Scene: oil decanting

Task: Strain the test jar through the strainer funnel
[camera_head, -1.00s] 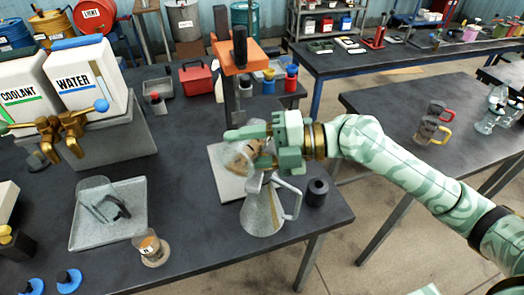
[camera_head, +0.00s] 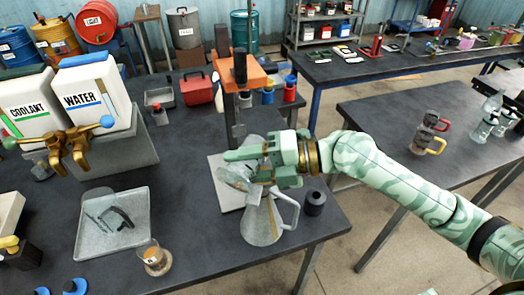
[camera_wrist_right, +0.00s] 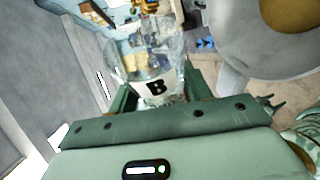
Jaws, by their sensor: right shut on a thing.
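My right gripper (camera_head: 250,172) is shut on a clear glass jar marked B, which shows in the right wrist view (camera_wrist_right: 155,68). In the head view the jar (camera_head: 232,178) is tilted to the left, just above a grey conical jug with a handle (camera_head: 262,224). No brown liquid is plain in the jar. In the right wrist view a large grey round vessel with an amber patch (camera_wrist_right: 290,12) lies at the upper right. I cannot tell the strainer funnel apart, as the gripper hides the jug's top. My left gripper is out of view.
An orange-topped stand (camera_head: 240,75) rises behind the gripper. A black cylinder (camera_head: 314,203) stands right of the jug. A metal tray (camera_head: 95,240) and a small glass with amber liquid (camera_head: 152,257) are at left. COOLANT and WATER tanks (camera_head: 88,95) stand behind them.

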